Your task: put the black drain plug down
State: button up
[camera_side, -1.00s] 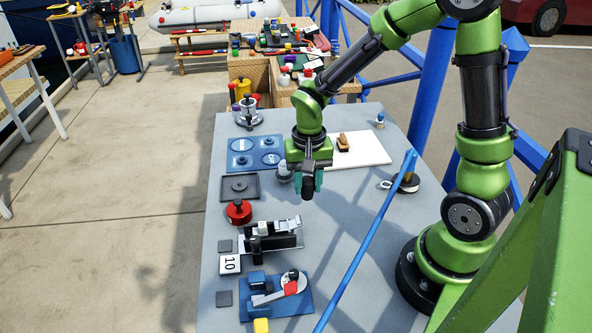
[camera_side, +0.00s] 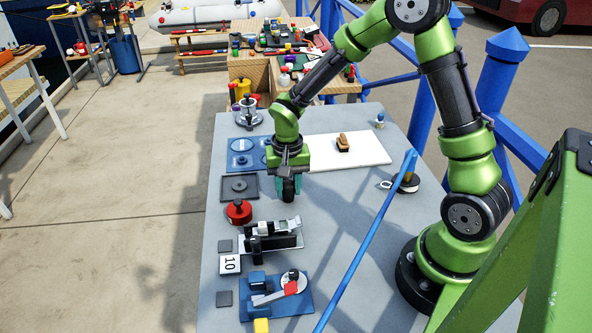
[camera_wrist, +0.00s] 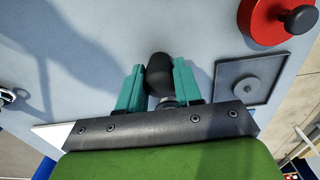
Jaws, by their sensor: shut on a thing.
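The black drain plug (camera_wrist: 160,75) is between the two teal fingers of my gripper (camera_wrist: 159,68) in the wrist view. My gripper is shut on it. In the side view my gripper (camera_side: 289,194) points down over the grey table, right of a dark square plate with a round centre (camera_side: 228,192). The plug is mostly hidden by the fingers there. The plate also shows to the right of the plug in the wrist view (camera_wrist: 231,78). I cannot tell exactly how high the plug is above the table.
A red round lid with a black knob (camera_side: 239,211) is nearer than the plate. A clamp-like fixture (camera_side: 272,239) is nearer still. A blue plate (camera_side: 240,157) and a white board (camera_side: 370,152) lie behind. A blue pole (camera_side: 365,240) slants across on the right.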

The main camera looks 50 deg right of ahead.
aim_at(288, 183)
jog(key=o, duration=1)
jog(key=shift+f, duration=0.1)
notch_tip(288, 183, up, 11)
jog(key=shift+s+a+r+n+t+y, duration=0.35)
jog(key=shift+s+a+r+n+t, duration=0.65)
jog(key=shift+s+r, duration=1.15)
jog(key=shift+s+a+r+n+t+y, duration=0.3)
jog(key=shift+s+r+n+t, duration=0.35)
jog(key=shift+s+r+t, duration=1.5)
jog(key=shift+s+a+r+n+t+y, duration=0.6)
jog(key=shift+s+r, duration=0.85)
jog(key=shift+s, duration=1.5)
jog(key=shift+n+h, duration=0.25)
